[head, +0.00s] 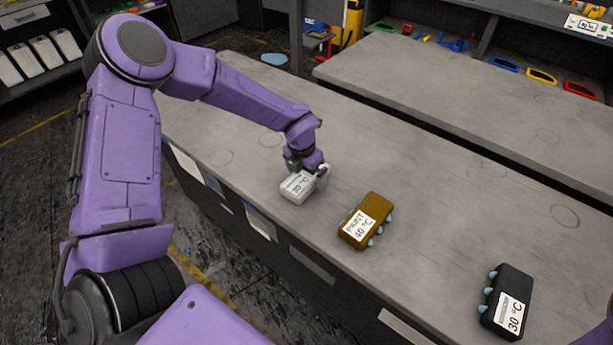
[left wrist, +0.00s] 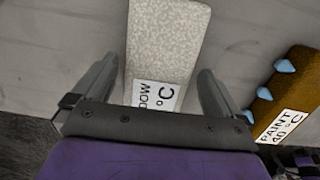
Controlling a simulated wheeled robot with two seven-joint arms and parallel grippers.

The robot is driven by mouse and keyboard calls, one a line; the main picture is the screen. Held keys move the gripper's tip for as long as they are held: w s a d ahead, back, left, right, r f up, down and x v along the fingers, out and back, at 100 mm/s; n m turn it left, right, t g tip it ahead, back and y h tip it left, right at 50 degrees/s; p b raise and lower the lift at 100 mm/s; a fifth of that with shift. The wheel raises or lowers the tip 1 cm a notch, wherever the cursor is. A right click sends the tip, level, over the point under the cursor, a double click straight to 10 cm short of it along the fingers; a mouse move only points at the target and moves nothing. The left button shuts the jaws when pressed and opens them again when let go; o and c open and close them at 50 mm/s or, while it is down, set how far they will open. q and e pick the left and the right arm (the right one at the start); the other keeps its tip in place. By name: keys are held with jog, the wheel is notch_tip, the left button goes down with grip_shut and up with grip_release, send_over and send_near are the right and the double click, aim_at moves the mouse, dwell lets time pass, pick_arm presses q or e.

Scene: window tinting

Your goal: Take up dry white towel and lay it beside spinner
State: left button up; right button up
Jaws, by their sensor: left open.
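A white block-shaped piece with a speckled top (left wrist: 168,45), perhaps the folded towel, lies on the grey bench; it also shows in the head view (head: 297,187). Its label reads partly "…DOW … °C". My left gripper (head: 308,182) is open over it, pointing down. In the left wrist view the gripper's fingers (left wrist: 152,88) stand on either side of the white piece, the right one very close to its edge. I cannot tell whether they touch it. I cannot identify a spinner for certain. My right gripper is out of view.
A brown block (head: 375,207) labelled "PAINT 40 °C", with light blue studs, lies right of the white piece. A black studded block (head: 515,285) labelled "30 °C" lies farther right. The bench (head: 450,215) is clear between and behind them. A second bench (head: 430,85) stands behind.

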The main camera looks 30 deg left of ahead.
pick_arm(q)
jog(key=shift+a+f, duration=0.1)
jog(key=shift+f, duration=0.65)
jog(key=c, duration=1)
jog(key=shift+r, duration=0.1)
